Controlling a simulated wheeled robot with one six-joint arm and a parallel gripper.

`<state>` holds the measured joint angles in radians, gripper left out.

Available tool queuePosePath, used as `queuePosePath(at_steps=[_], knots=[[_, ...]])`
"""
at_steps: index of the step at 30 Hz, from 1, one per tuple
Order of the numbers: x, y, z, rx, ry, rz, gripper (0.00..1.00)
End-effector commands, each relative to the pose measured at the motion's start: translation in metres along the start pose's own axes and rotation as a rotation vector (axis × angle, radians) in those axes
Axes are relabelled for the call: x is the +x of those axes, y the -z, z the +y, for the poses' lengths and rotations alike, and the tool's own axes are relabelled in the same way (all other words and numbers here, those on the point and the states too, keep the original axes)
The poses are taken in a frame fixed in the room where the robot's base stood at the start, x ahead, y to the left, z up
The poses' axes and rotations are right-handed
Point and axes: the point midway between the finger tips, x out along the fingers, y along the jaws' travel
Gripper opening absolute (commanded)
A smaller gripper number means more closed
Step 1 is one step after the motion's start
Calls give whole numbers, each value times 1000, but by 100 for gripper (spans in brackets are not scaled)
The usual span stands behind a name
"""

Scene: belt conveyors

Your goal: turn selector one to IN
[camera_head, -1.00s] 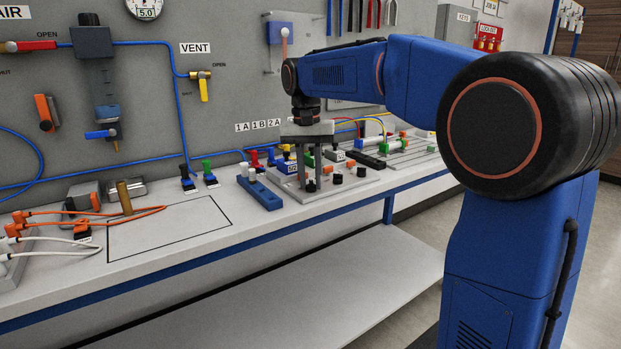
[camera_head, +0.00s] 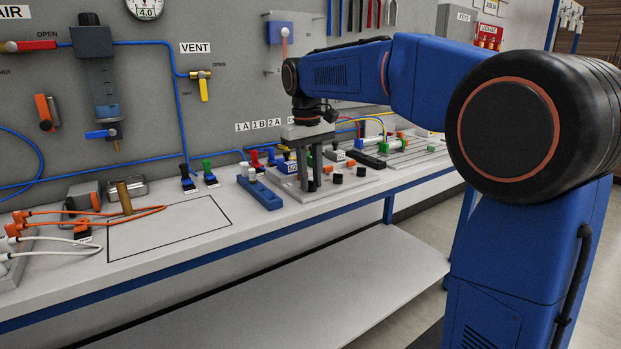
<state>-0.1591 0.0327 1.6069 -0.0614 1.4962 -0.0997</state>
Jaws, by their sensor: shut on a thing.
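A light grey panel (camera_head: 345,190) lies on the bench and carries a row of small black selector knobs. My gripper (camera_head: 311,183) points straight down with its two grey fingers closed around the leftmost knob (camera_head: 312,187). The fingers hide most of this knob, so I cannot see which way it points. The middle knob (camera_head: 336,179) and the right knob (camera_head: 361,172) stand free to the right of the fingers. No IN marking can be read at this size.
A blue block with a white peg (camera_head: 262,194) stands just left of the panel. Coloured valves (camera_head: 290,160) and hoses crowd behind my gripper. A bare outlined area (camera_head: 170,228) lies farther left. The bench's blue front edge (camera_head: 330,218) runs below.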

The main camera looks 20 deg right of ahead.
Motion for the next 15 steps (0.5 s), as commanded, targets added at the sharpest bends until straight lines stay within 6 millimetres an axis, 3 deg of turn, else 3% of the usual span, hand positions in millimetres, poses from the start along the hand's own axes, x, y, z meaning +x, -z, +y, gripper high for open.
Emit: queuePosePath(at_steps=[15], knots=[[0, -1, 0, -332, 0, 22, 0]])
